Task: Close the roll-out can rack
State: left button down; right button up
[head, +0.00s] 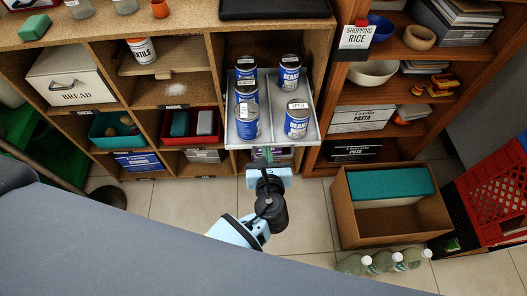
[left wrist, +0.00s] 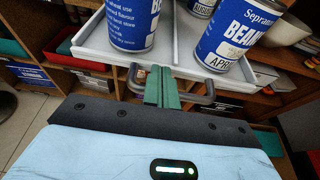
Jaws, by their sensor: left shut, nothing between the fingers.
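The roll-out can rack (head: 270,112) is a pale grey tray pulled out of the middle shelf unit, carrying several blue and white bean cans (head: 297,121). In the left wrist view, the rack's front wall (left wrist: 110,52) is close ahead, with a dark grey bar handle (left wrist: 207,91) on it. My left gripper (head: 267,158) is at the tray's front edge; its green fingers (left wrist: 163,88) are shut with nothing between them. They overlap the handle's middle in the picture; whether they touch it I cannot tell. My right gripper is out of view.
A red crate (head: 492,195) is at far right. Tiled floor (head: 310,215) is free between my arm and the box.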

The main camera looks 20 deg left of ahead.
pick_arm(q)
jog(key=shift+w+a, duration=0.1)
jog(key=shift+w, duration=0.15)
dwell(0.3)
jog(key=shift+w, duration=0.1)
jog(key=b, duration=0.1)
send_near(262, 102)
jog(key=shift+w+f, duration=0.25)
jog(key=shift+f, duration=0.45)
jog(key=w+a+b, duration=0.1)
jog(key=w, duration=0.1)
jog(key=w+b, duration=0.1)
jog(key=w, duration=0.2)
jog(key=w+a+b, duration=0.1)
jog(key=w, duration=0.2)
jog(key=shift+w+a, duration=0.15)
jog(key=shift+a, duration=0.15)
jog(key=shift+w+r, duration=0.1)
jog(key=shift+w, duration=0.05)
jog(key=shift+r, duration=0.1)
jog(key=shift+a, duration=0.1)
